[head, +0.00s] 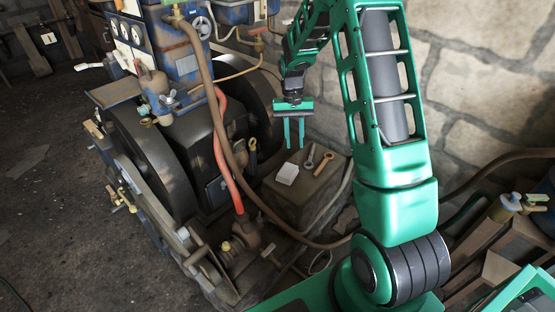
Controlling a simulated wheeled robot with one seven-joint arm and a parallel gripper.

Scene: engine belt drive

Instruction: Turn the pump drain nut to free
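My gripper (294,143) points down in the head view, above the back of a dark stone-like block (303,196). Its two green fingers are apart with nothing between them. Below and left of the block, a brown pump-like body (247,238) stands at the lower end of a red hose (226,155). A small yellowish fitting (226,246) shows on its left side. I cannot tell whether this fitting is the pump drain nut. My gripper is well apart from the pump body.
A grey wrench (310,157), an orange-brown wrench (323,164) and a white card (287,173) lie on the block. A brown hose (232,160) loops past it. The engine with its dark flywheel (150,165) fills the left. A stone wall (480,90) stands behind.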

